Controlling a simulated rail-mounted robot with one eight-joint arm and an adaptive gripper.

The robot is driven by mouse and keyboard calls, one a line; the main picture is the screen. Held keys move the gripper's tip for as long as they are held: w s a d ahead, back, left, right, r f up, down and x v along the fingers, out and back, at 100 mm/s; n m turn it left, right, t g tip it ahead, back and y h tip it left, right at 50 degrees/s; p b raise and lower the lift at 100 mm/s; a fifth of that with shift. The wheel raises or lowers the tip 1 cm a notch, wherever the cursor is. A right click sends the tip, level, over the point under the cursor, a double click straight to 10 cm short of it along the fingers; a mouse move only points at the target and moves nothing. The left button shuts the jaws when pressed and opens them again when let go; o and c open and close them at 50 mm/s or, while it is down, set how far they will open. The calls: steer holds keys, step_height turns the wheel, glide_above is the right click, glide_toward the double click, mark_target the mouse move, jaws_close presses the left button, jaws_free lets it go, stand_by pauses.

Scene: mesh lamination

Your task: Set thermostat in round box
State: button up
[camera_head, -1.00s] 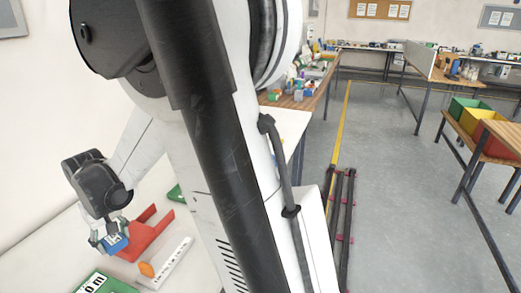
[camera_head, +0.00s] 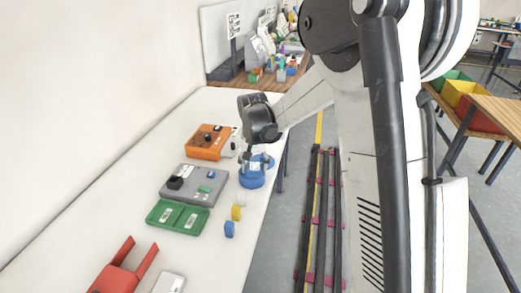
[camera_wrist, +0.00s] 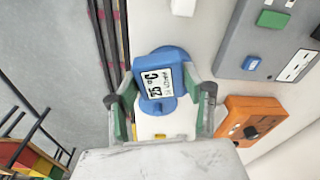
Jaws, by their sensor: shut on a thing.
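The thermostat (camera_wrist: 158,80) is a blue block with a white display reading about 25 °C. In the wrist view it sits between the fingers of my gripper (camera_wrist: 161,92), which is shut on it. In the head view my gripper (camera_head: 256,160) is directly above the round box (camera_head: 251,180), a blue round container near the table's right edge. The thermostat is mostly hidden there by the fingers. In the wrist view a rounded blue edge shows around the thermostat; I cannot tell whether the thermostat touches the box.
An orange device (camera_head: 205,143), a grey panel (camera_head: 196,186) and a green tray (camera_head: 172,216) lie left of the box. Small yellow (camera_head: 236,212) and blue (camera_head: 229,229) blocks are nearer. A red bracket (camera_head: 123,270) is at the front. Floor rails (camera_head: 318,220) run beside the table.

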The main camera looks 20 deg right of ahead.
steer(key=w+m+p, duration=0.2)
steer(key=w+m, duration=0.1)
steer(key=w, duration=0.3)
steer(key=shift+d+f+b, duration=0.2)
steer(key=shift+f+b, duration=0.35)
steer(key=shift+f, duration=1.3)
steer(key=shift+d+f+b, duration=0.15)
steer(key=shift+f+b, duration=0.4)
steer(key=shift+f, duration=1.25)
steer(key=shift+f+b, duration=0.6)
steer(key=shift+f, duration=0.05)
steer(key=o, duration=1.4)
steer(key=shift+r, duration=0.15)
